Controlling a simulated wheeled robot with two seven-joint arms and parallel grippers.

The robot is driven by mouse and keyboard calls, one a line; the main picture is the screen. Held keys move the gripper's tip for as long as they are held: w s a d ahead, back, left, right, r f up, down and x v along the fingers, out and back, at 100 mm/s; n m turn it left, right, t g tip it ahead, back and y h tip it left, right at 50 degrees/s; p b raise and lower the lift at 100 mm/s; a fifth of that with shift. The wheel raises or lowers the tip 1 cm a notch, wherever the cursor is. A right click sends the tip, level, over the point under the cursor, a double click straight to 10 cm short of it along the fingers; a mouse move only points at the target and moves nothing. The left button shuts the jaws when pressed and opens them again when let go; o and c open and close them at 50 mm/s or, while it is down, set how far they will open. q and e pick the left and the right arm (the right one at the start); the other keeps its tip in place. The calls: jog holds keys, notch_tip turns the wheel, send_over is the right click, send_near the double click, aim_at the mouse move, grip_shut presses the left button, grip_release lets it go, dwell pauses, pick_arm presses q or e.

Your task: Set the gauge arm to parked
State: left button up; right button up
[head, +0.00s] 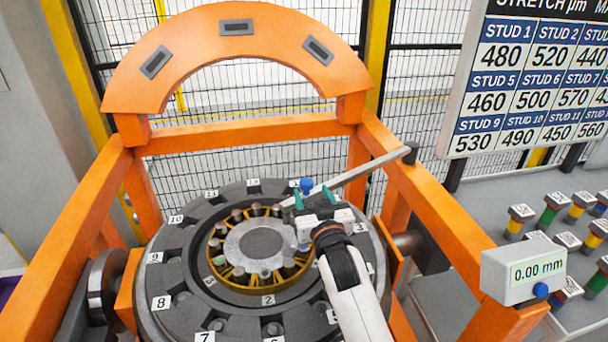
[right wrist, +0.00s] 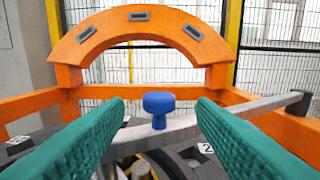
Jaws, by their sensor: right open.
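The gauge arm (head: 360,170) is a flat grey bar. It runs from a dark pivot (head: 409,153) on the right orange rail, inward over the wheel's edge. A blue knob (head: 306,185) stands upright on the bar near its inner end. My right gripper (head: 314,196) is open, with green fingers beside the knob. In the right wrist view the knob (right wrist: 159,108) shows centred in the gap between the fingers, with clear space on both sides. The bar (right wrist: 190,126) passes below it. My left gripper is not in view.
The numbered wheel (head: 180,255) with its ring of studs lies under the bar. An orange arch (head: 235,30) stands behind, and orange rails (head: 440,215) flank the wheel. A gauge readout (head: 525,275) shows 0.00 mm at right. Coloured sockets (head: 550,212) stand on a grey bench.

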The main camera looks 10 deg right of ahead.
aim_at(305, 179)
jog(key=w, duration=0.4)
jog(key=shift+a, duration=0.1)
jog(key=shift+w+p, duration=0.4)
jog(key=shift+w, duration=1.2)
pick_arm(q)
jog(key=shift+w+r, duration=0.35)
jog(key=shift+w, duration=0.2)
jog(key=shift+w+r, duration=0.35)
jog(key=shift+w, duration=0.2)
pick_arm(e)
jog(key=shift+w+f, duration=0.1)
jog(key=shift+w, duration=0.05)
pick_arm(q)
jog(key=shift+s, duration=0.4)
pick_arm(e)
grip_shut()
